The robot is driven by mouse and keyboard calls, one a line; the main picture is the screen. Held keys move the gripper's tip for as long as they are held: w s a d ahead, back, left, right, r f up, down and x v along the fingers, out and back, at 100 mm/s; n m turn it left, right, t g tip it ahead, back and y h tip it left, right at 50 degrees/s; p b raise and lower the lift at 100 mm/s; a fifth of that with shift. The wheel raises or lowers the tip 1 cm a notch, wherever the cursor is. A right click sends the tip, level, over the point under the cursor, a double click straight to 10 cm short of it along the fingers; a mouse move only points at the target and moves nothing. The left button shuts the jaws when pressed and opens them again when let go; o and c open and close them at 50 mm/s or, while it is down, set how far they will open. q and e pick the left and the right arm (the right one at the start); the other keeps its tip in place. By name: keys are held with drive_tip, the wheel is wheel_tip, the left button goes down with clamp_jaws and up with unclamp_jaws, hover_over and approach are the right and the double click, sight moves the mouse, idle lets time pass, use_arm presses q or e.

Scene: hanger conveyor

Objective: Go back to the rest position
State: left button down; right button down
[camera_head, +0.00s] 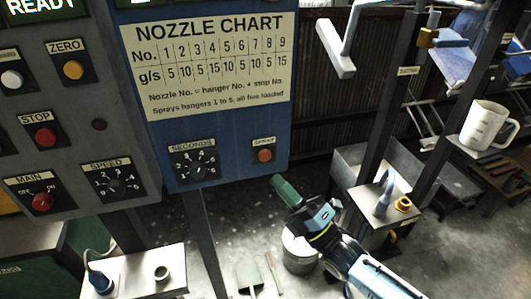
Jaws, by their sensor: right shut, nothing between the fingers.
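My right gripper (283,186) is shut and empty, with its green fingers pointing up and left. It is in front of the lower right edge of the blue panel (140,60), below the orange button (264,155). I cannot tell the exact gap to the panel. My right arm comes in from the bottom right. My left gripper is not in view.
The grey control panel (98,125) with a red stop button (45,137) stands at left. A seconds dial (198,170) is on the blue panel. A metal bucket (298,258) stands on the floor beyond my arm. A white jug (484,125) stands at right.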

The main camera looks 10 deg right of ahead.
idle(0.7)
drive_tip(key=d+f+m+g+h, duration=0.35)
drive_tip(key=f+m+h, duration=0.5)
drive_tip(key=f, duration=1.25)
drive_tip(key=s+d+f+m+g+h, duration=0.1)
drive_tip(key=s+d+f+m+g, duration=0.2)
drive_tip(key=f, duration=0.5)
drive_tip(key=s+d+f+m+g+h, duration=0.1)
drive_tip(key=s+d+f+m+h, duration=0.2)
drive_tip(key=f, duration=0.6)
drive_tip(key=s+f+m+g, duration=0.3)
drive_tip(key=s+f, duration=0.3)
drive_tip(key=s, duration=0.5)
drive_tip(key=s+f+m+g+h, duration=0.1)
drive_tip(key=s+f+m+g, duration=0.2)
drive_tip(key=s, duration=0.9)
drive_tip(key=s+d+f+m+g+h, duration=0.1)
drive_tip(key=s+f+m+g, duration=0.2)
drive_tip(key=s+f, duration=0.6)
drive_tip(key=s+g, duration=0.2)
drive_tip(key=s, duration=0.1)
drive_tip(key=shift+m, duration=0.35)
